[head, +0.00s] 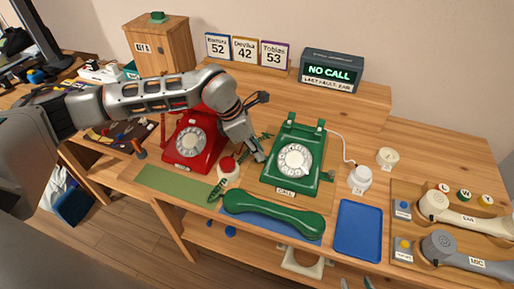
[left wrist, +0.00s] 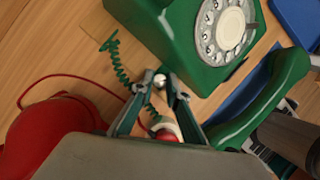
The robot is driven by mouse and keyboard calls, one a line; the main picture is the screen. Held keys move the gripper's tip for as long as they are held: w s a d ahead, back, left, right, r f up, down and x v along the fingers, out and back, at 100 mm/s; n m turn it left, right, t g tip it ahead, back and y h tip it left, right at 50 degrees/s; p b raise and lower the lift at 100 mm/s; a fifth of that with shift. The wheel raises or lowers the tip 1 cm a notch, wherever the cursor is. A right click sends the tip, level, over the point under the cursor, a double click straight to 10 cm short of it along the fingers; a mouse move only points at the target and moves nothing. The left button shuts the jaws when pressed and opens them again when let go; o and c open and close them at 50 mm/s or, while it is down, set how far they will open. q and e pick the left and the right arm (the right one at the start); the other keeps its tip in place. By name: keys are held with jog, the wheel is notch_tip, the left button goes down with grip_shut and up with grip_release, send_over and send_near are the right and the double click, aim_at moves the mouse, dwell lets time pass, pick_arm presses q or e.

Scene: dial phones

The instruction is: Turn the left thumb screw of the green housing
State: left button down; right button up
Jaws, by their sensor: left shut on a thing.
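The green housing (head: 294,160) is a green dial phone base on the desk. It also shows at the top of the left wrist view (left wrist: 185,35). My left gripper (head: 259,157) is at its left side. In the left wrist view my left gripper (left wrist: 161,82) is closed around a small silvery knob, the left thumb screw (left wrist: 160,79), beside the housing; the fingers hide part of it. Another knob, the right thumb screw (head: 331,176), shows on the housing's right side. My right gripper (head: 357,284) shows only as two separated fingertips at the bottom edge.
The green handset (head: 273,214) lies in front of the housing. A red phone (head: 195,142) stands to the left. A green coiled cord (left wrist: 122,68) lies by my left fingers. A red-topped white pot (head: 228,168) is close by. A blue tray (head: 358,230) lies front right.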

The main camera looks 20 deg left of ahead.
dwell(0.4)
pick_arm(q)
jog(key=c, duration=2.2)
grip_release()
jog(key=shift+c, duration=0.2)
jog(key=v, duration=0.8)
